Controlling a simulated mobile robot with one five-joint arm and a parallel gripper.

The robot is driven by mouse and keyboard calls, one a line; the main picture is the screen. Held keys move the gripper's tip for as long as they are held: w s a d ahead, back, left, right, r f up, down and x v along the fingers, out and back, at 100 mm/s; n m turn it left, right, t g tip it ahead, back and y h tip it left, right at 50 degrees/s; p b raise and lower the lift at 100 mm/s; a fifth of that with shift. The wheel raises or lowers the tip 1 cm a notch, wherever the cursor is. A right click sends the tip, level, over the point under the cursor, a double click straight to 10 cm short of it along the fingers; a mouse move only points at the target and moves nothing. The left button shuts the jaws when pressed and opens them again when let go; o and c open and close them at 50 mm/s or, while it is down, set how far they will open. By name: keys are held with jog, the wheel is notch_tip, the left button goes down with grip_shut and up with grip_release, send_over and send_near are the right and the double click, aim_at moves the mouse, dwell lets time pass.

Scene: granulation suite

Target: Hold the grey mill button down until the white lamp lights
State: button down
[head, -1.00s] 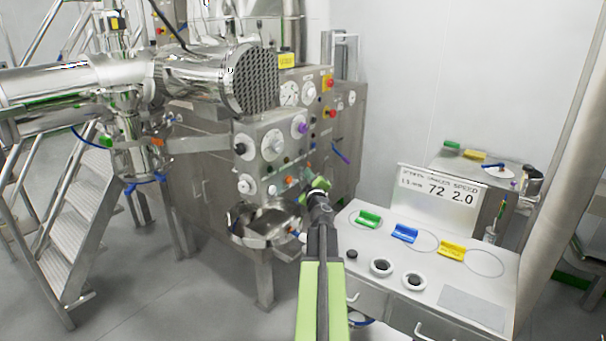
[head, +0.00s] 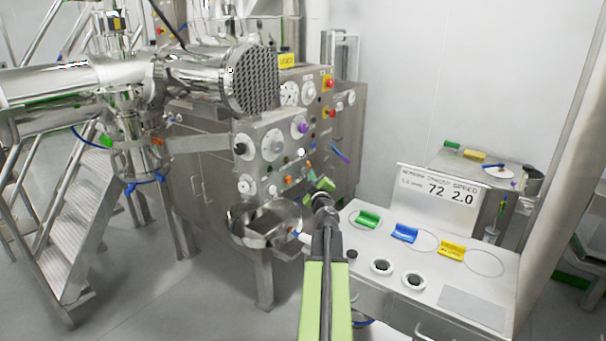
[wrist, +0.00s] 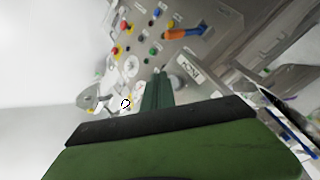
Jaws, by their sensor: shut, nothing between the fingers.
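The control panel (head: 268,140) on the steel machine carries dials, knobs and small buttons. A bright white round lamp (head: 301,152) glows on its right part. In the wrist view my shut green fingers (wrist: 157,88) point toward the panel. I cannot pick out the grey mill button; it may be hidden behind my gripper. I cannot tell whether the tip touches anything.
A steel bowl (head: 268,222) sits just left of my gripper below the panel. A white bench (head: 465,275) to the right holds green, blue and yellow pieces and a display reading 72 and 2.0 (head: 440,192). Steel stairs (head: 75,220) stand at the left.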

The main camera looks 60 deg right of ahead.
jog(key=s, duration=0.5)
dwell(0.4)
